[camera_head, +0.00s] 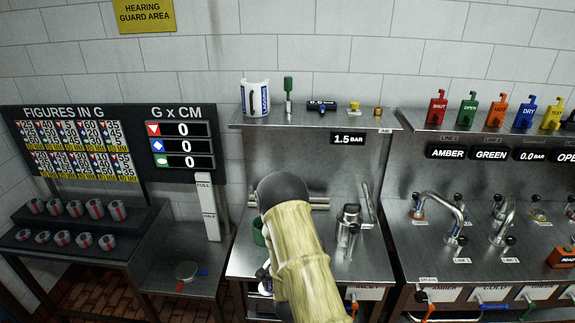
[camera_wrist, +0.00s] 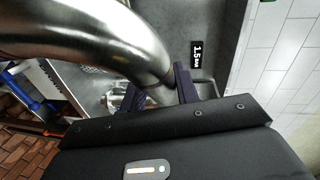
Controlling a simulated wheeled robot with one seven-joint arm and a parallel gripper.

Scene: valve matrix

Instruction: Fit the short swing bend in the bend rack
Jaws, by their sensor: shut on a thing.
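In the wrist view my gripper (camera_wrist: 160,92) has its dark fingers around the end of a thick, shiny curved metal pipe, the short swing bend (camera_wrist: 110,35). The bend arches from the upper left down to the fingers. In the head view my arm covers the gripper, and I cannot make out the held bend there. Short pale horizontal bars (camera_head: 320,204) stick out behind my arm at the middle bench; I cannot tell whether they are the bend rack. An upright metal pipe (camera_head: 369,205) stands beside a metal fitting (camera_head: 349,221) at right on this bench.
A shelf (camera_head: 315,121) with small parts runs above the middle bench, with a 1.5 BAR display (camera_head: 348,139). The right bench carries curved pipes (camera_head: 447,212) and valves.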

